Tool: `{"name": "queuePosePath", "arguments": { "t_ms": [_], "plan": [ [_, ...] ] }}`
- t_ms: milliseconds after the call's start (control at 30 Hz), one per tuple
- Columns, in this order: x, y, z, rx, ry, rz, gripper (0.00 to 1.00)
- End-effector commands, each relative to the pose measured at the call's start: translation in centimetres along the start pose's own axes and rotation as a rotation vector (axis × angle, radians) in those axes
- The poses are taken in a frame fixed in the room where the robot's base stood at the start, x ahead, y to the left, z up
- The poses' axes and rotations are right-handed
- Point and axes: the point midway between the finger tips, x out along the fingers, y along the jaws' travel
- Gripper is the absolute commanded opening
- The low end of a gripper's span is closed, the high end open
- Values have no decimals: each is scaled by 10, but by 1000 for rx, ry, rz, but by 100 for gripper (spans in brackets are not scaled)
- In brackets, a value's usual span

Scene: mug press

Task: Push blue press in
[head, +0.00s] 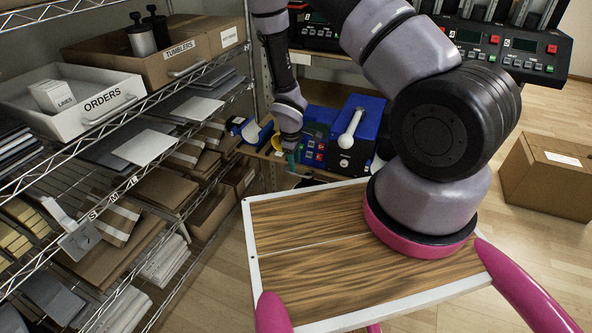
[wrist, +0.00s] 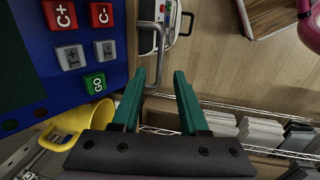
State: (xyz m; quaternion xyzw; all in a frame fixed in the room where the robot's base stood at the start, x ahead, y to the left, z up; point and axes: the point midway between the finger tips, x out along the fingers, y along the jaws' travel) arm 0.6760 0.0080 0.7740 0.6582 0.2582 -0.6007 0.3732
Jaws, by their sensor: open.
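The blue press (head: 362,122) stands on a low shelf behind my arm in the head view, with a white lever on its top. A blue panel with red, grey and green buttons (head: 315,145) is just left of it. This panel fills the upper left of the wrist view (wrist: 35,65), with a green GO button. A yellow mug (head: 252,132) lies left of the panel and also shows in the wrist view (wrist: 80,122). My gripper (wrist: 160,75) is open and empty, its green fingers beside the panel. In the head view its fingers (head: 291,160) are small and partly hidden.
A wire shelf with a drawer marked ORDERS (head: 70,98) and several boxes stands on the left. Other machines (head: 490,50) line the back. A cardboard box (head: 552,175) sits on the floor at right. A grey handle (wrist: 155,42) is near my fingertips.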

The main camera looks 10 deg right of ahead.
Motion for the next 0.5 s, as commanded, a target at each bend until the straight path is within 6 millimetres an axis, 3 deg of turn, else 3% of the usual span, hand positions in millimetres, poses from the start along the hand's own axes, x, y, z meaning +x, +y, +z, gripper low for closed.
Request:
{"name": "queuePosePath", "arguments": {
  "t_ms": [200, 500],
  "plan": [
    [33, 0, 0, 0, -1, 0, 44],
    [44, 1, 0, 2, 0, 1, 44]
  ]
}}
